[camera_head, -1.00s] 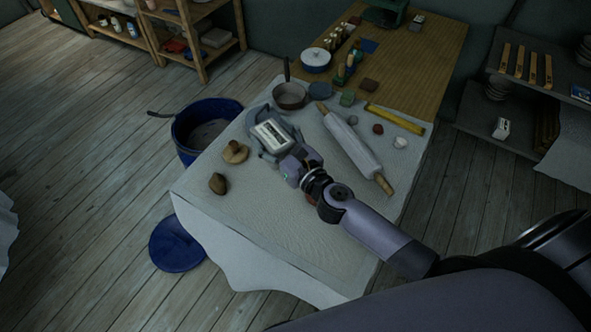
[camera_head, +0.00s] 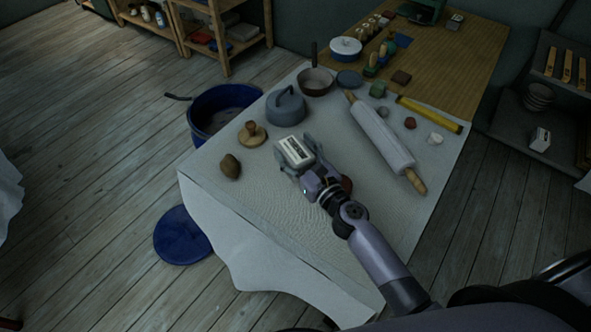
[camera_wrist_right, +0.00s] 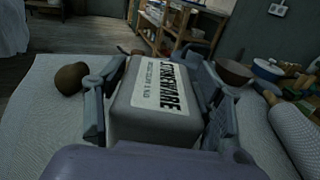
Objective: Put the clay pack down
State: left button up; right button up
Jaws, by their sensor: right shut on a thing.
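The clay pack (camera_head: 294,151) is a grey block with a white label. It is over the cloth-covered table (camera_head: 285,215), near the middle of its left part. My right gripper (camera_head: 297,160) is shut on it, one finger along each side. In the right wrist view the pack (camera_wrist_right: 158,98) sits between the two fingers, with the label reading STONEWARE. I cannot tell whether its underside touches the cloth. My left gripper is not in view.
A grey handled object (camera_head: 285,107) stands behind the pack. A wooden stamp (camera_head: 252,134) and a brown lump (camera_head: 230,167) lie to its left, a rolling pin (camera_head: 382,137) to its right. A blue bucket (camera_head: 205,138) stands beside the table.

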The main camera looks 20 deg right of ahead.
jog(key=shift+f+b, duration=1.7)
jog(key=shift+f, duration=0.5)
jog(key=shift+f, duration=0.15)
jog(key=o, duration=2)
jog(key=shift+f, duration=0.1)
jog(key=shift+s, duration=0.1)
